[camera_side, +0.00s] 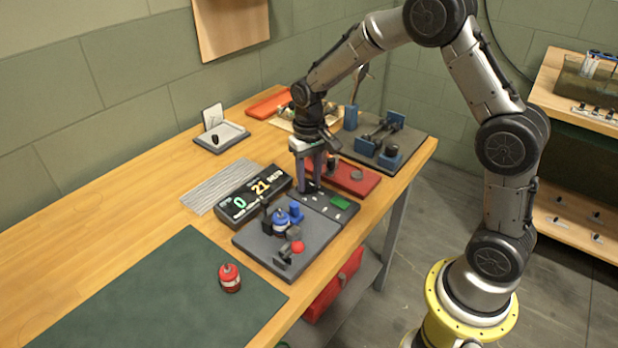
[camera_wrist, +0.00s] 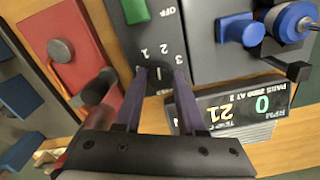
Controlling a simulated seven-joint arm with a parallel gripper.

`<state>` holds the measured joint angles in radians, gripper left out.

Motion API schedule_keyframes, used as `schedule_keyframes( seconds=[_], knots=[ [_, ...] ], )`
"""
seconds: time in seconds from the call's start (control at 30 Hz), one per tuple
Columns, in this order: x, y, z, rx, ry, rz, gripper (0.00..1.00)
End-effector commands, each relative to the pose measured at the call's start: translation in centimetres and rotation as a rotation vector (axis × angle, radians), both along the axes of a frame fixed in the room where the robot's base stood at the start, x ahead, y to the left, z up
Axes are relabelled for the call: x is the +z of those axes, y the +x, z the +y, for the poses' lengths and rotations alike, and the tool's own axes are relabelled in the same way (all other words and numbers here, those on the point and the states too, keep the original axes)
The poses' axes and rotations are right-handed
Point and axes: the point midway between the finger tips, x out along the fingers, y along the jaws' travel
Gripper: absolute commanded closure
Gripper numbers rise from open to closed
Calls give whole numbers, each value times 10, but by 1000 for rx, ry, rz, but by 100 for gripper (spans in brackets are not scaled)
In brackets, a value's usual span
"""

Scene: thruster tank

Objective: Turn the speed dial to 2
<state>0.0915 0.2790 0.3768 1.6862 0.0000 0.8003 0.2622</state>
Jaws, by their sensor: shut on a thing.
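My gripper (camera_side: 311,186) points down at the dark control box (camera_side: 331,211), with its fingers at the end nearest the display. In the wrist view, my gripper (camera_wrist: 154,82) is shut on the speed dial (camera_wrist: 157,73), a small dark knob with a pale mark. The fingers hide most of the dial, and I cannot tell which number its mark meets. White numerals 1, 2 and 3 stand on the box face beside the fingertips. A green switch (camera_wrist: 135,11) marked OFF is on the same box. The display (camera_wrist: 235,108) reads 0 RPM and 21.
A grey stand with a blue motor-like part (camera_side: 281,221) and a red knob (camera_side: 297,247) is close in front. A red plate (camera_side: 352,181) and a dark plate with blue blocks (camera_side: 391,150) lie behind.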

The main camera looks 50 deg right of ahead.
Motion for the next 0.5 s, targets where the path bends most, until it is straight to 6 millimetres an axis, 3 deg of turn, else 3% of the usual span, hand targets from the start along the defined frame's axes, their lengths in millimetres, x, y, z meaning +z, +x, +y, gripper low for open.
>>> schedule_keyframes(
  seconds=[0.5],
  knots=[
    [2,1,0,-277,-1,-4,100]
  ],
)
